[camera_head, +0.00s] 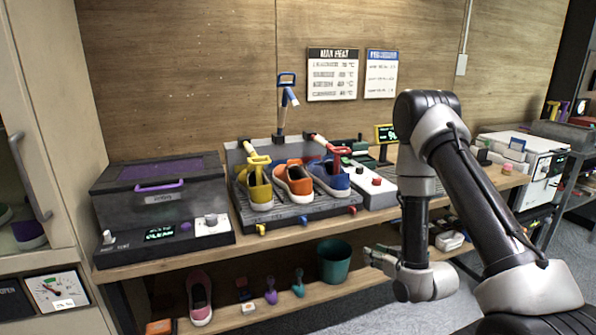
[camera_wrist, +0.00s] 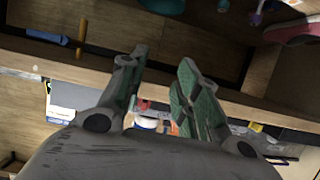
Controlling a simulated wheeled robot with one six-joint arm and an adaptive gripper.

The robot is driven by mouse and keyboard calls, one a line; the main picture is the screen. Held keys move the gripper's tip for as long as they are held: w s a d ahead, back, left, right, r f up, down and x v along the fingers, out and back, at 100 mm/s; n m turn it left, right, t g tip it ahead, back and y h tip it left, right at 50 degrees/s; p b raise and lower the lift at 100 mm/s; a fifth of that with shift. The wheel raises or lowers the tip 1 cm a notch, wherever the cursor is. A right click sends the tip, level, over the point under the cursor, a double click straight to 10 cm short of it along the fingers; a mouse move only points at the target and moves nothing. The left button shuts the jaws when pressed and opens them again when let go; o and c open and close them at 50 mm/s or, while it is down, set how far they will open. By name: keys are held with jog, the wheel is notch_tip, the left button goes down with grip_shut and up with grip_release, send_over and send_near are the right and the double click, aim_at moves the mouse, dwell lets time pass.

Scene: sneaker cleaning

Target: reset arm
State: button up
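My gripper (camera_head: 374,254) is in front of the bench, below the level of its top, near the lower shelf in the head view. In the wrist view my gripper (camera_wrist: 160,90) shows its two fingers apart with green inner pads and nothing between them. My arm (camera_head: 428,180) bends high at the elbow on the right and comes down toward the gripper. The gripper looks small and partly blurred in the head view.
The bench (camera_head: 300,232) holds a dark box with a purple handle (camera_head: 160,186) and a tray with yellow (camera_head: 258,190), orange (camera_head: 293,180) and blue (camera_head: 332,178) shoes. A green bin (camera_head: 334,262) stands on the lower shelf, close left of my gripper. The floor in front is clear.

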jog(key=s+d+f+g+h, duration=0.2)
jog(key=s+f+g, duration=0.3)
jog(key=s+f, duration=0.15)
jog(key=s+d+r+m+g+h, duration=0.1)
jog(key=s+d+r+g+h, duration=0.1)
jog(key=s+d+r+g, duration=0.4)
jog(key=s+r+m+t, duration=0.1)
jog(key=s+r, duration=0.5)
jog(key=r, duration=0.5)
jog(key=s+r, duration=0.7)
jog(key=r, duration=0.4)
jog(key=s+r+m+t, duration=0.1)
jog(key=s+r, duration=0.5)
jog(key=r, duration=0.6)
jog(key=shift+s+m+t, duration=0.25)
jog(key=shift+m+t, duration=0.05)
jog(key=shift+d, duration=0.1)
